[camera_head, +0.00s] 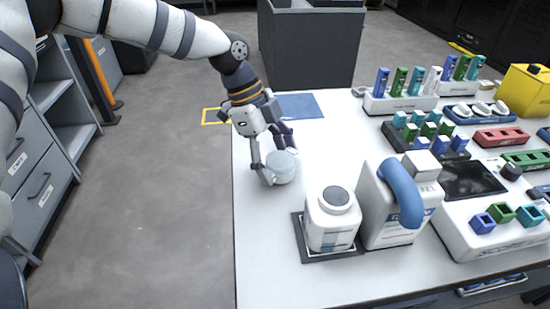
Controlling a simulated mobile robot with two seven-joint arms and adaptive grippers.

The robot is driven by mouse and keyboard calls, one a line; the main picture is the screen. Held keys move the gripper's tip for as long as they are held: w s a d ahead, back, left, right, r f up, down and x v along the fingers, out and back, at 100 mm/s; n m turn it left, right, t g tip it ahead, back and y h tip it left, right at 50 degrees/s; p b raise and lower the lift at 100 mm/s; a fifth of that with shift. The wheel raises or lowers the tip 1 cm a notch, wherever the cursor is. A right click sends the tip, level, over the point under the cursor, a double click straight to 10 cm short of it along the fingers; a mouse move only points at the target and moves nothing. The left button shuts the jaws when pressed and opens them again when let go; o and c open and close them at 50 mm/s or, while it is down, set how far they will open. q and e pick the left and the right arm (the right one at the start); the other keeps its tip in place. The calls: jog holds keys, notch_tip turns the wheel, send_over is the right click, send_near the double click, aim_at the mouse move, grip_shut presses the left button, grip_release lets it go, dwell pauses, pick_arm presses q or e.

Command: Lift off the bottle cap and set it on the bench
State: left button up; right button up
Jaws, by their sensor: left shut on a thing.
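The white bottle (331,226) stands upright on a dark square tray (303,246) near the bench's front left. Its top has no cap on it and shows a dark grey round mouth (336,196). My left gripper (277,162) is shut on the pale bottle cap (283,170), behind and to the left of the bottle. The cap is at or just above the white bench (262,240); I cannot tell whether it touches. My right gripper is not in view.
A white container with a blue curved handle (402,190) stands right of the bottle. Racks of coloured blocks (400,100) and a device with a dark screen (468,180) fill the right side. A blue mat (302,106) lies at the back. The bench's left edge is close to the cap.

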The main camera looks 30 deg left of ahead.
pick_arm(q)
jog(key=o, duration=1.1)
jog(key=shift+o, duration=0.2)
jog(key=shift+r+p, duration=1)
jog(key=shift+r, duration=2.1)
jog(key=shift+f, duration=0.1)
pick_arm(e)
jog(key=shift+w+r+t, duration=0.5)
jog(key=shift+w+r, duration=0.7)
